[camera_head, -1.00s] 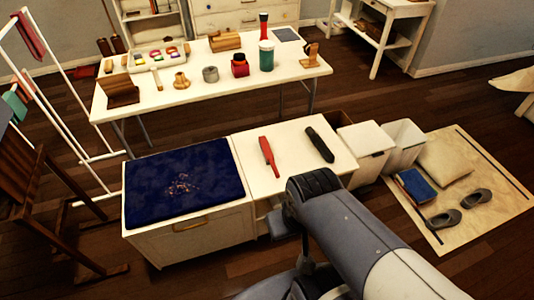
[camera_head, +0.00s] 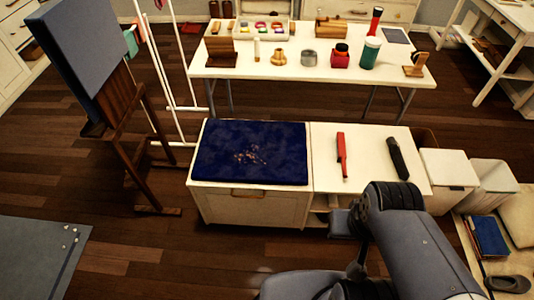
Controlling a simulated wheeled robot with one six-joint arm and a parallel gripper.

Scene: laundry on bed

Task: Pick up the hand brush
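A slim red tool (camera_head: 342,156) with a narrower lower end lies on the white cabinet top (camera_head: 325,176), right of the blue cushion. It may be the hand brush; no bristles can be made out. A dark, long, rounded object (camera_head: 398,158) lies to its right, at a slant. It too could be a brush. The two lie apart, and nothing touches them. My arm reaches in from the lower right, with a dark joint in front of the cabinet's right end. My gripper's fingers cannot be seen.
A dark blue cushion (camera_head: 250,152) with crumbs lies on the cabinet's left part. White bins (camera_head: 449,168) stand to the right. Behind is a white table (camera_head: 300,68) with several items. An easel (camera_head: 128,138) stands at left. Bare floor (camera_head: 140,240) lies at front left.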

